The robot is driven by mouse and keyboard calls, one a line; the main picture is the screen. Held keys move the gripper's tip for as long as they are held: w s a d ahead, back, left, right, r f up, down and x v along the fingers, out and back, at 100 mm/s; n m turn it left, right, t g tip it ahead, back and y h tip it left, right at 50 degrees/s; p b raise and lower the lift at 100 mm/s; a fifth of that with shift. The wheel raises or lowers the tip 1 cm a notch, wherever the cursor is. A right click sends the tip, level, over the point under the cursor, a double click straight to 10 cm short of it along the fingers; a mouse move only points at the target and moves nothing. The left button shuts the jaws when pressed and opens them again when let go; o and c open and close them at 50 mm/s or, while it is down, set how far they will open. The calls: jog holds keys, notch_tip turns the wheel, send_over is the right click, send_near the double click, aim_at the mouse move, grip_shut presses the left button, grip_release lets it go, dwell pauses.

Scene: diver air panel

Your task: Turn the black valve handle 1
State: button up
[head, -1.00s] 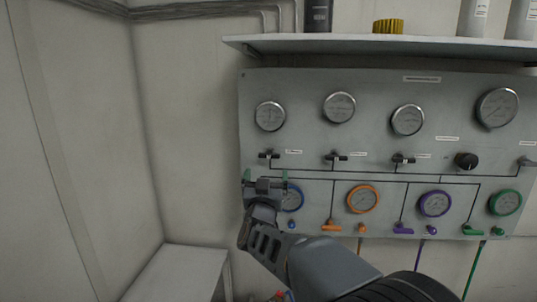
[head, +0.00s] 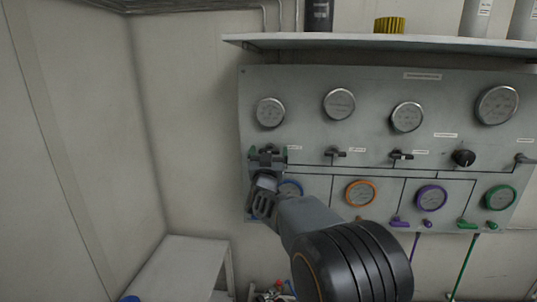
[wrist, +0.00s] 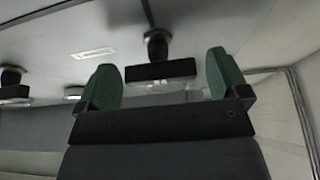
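The black valve handle 1 (head: 271,149) is the leftmost of the small black valves on the grey panel, below the left gauge. In the wrist view it is a dark crossbar (wrist: 160,70) on a round black stem. My gripper (head: 268,156) is in front of this valve with its green fingertips spread. In the wrist view the fingertips of my gripper (wrist: 162,82) stand on either side of the crossbar, with a gap on both sides. I cannot tell how deep the fingers reach around it.
Other black valves (head: 334,153) and a round black knob (head: 463,158) sit to the right. Coloured gauges (head: 360,193) line the lower panel. A shelf (head: 400,43) overhangs above. A white bench (head: 185,262) stands at lower left.

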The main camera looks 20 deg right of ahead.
jog(key=c, duration=0.8)
jog(key=shift+c, duration=0.2)
jog(key=shift+f+n+b, duration=0.1)
jog(key=shift+n+b, duration=0.2)
jog(key=shift+b, duration=0.1)
jog(key=n+y+b, duration=0.2)
jog(key=n, duration=0.2)
jog(key=n+y+b, duration=0.2)
jog(key=n+b, duration=0.1)
jog(key=n+y+b, duration=0.1)
jog(key=n+b, duration=0.1)
jog(key=n, duration=0.2)
jog(key=shift+d+n+t+y+b, duration=0.15)
jog(key=shift+n+t+y+b, duration=0.15)
jog(key=shift+t+y+b, duration=0.1)
jog(key=shift+n+y+b, duration=0.3)
jog(key=shift+n+y, duration=0.3)
jog(key=shift+n, duration=0.6)
jog(key=n, duration=0.1)
jog(key=n+g+y, duration=0.1)
jog(key=shift+r+n+p, duration=0.25)
jog(key=shift+n+p, duration=0.15)
jog(key=shift+n+g+y+p, duration=0.45)
jog(key=shift+n+p, duration=0.65)
jog(key=shift+n, duration=0.4)
jog(key=shift+f, duration=0.1)
